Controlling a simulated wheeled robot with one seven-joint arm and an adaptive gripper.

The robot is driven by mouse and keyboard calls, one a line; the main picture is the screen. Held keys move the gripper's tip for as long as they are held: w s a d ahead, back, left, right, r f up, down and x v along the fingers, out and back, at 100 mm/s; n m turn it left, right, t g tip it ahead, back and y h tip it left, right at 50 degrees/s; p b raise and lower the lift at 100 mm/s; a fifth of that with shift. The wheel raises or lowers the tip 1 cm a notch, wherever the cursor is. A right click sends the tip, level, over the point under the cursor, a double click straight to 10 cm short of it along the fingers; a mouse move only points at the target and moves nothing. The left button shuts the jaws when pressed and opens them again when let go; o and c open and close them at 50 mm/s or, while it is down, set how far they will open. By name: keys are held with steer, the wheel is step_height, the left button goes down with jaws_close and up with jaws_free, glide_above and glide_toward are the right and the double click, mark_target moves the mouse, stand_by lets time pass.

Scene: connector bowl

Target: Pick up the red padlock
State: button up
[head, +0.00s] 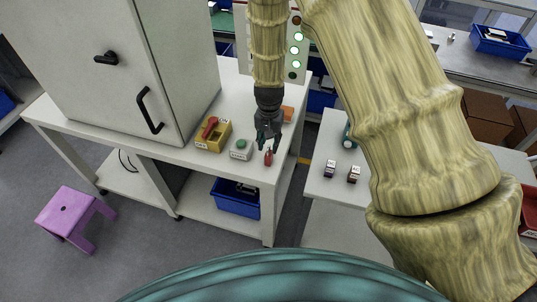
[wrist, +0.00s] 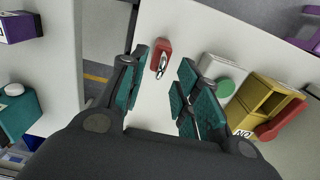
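The red padlock (head: 268,158) lies on the white table near its front right corner. In the wrist view the red padlock (wrist: 162,52) shows its red body and silver shackle, lying on the white surface. My gripper (head: 267,143) points down just above and behind it in the head view. In the wrist view my gripper (wrist: 158,85) is open, with teal finger pads on both sides of an empty gap. The padlock appears beyond the fingertips, in line with the gap, nearer the left finger. I cannot tell the exact height above the table.
A grey box with a green button (head: 241,148) stands left of the padlock, and a yellow box with a red handle (head: 213,134) beyond it. An orange object (head: 287,114) lies behind my gripper. A grey cabinet (head: 125,75) stands left. A gap separates the second table (head: 322,185).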

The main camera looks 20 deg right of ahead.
mark_target(269, 155)
steer(key=shift+f+p, duration=0.45)
steer(key=shift+f, duration=0.9)
steer(key=shift+s, duration=0.1)
steer(key=shift+c, duration=0.4)
jaws_close()
